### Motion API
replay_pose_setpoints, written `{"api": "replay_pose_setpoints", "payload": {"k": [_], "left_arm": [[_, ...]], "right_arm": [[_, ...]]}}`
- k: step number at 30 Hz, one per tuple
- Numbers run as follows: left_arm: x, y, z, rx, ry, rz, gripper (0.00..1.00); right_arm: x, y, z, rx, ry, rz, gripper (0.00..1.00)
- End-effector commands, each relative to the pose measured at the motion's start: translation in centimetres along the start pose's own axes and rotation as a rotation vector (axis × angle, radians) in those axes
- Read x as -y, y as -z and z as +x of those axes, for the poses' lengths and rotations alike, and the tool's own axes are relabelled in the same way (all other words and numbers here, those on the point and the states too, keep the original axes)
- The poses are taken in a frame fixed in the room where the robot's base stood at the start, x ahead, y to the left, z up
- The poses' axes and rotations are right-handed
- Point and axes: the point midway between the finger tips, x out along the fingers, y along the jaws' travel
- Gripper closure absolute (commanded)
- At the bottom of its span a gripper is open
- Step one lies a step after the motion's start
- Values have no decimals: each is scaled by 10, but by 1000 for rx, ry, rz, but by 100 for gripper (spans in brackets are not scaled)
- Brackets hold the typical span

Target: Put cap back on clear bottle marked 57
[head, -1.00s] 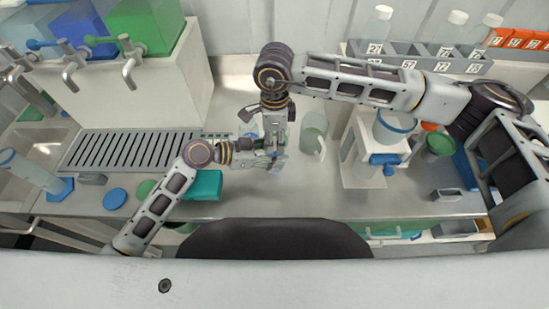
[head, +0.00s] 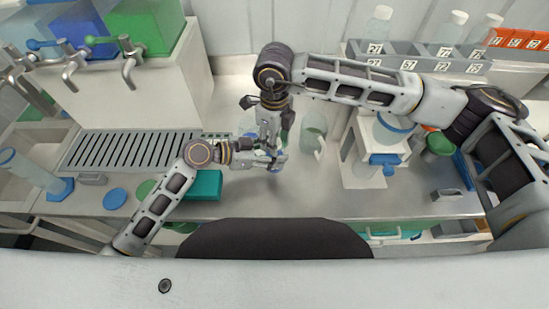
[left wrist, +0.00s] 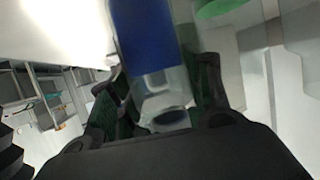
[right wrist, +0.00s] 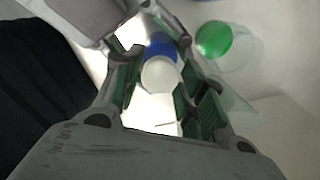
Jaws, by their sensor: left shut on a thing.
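My left gripper (head: 276,160) is shut on a clear bottle; its blue middle and clear end (left wrist: 165,100) show between the fingers in the left wrist view. In the right wrist view the bottle's blue part (right wrist: 160,46) has a white cap (right wrist: 160,75) at its near end. Whether the cap is seated cannot be told. My right gripper (head: 270,145) is above the bottle, its open fingers (right wrist: 165,92) on either side of the cap. The bottle's number does not show, and the grippers hide most of it in the head view.
A clear beaker (head: 314,128) stands right of the grippers, with a white stand (head: 362,165) beyond it. A grey rack (head: 432,68) at the back holds several white-capped bottles; its slot labelled 57 looks empty. A teal box (head: 205,185) lies left, near the front edge.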

Motion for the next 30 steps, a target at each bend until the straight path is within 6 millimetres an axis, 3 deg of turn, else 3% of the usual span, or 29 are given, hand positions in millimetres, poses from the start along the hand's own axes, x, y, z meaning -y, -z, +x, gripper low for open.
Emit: {"api": "replay_pose_setpoints", "payload": {"k": [3,17,23,30], "left_arm": [[0,-1,0,1,-1,-1,100],[0,-1,0,1,-1,-1,100],[0,-1,0,1,-1,-1,100],[0,-1,0,1,-1,-1,100]], "right_arm": [[0,0,0,0,0,-1,43],[0,0,-4,0,1,-2,43],[0,0,-21,1,1,-2,43],[0,-1,-55,2,2,-2,43]]}}
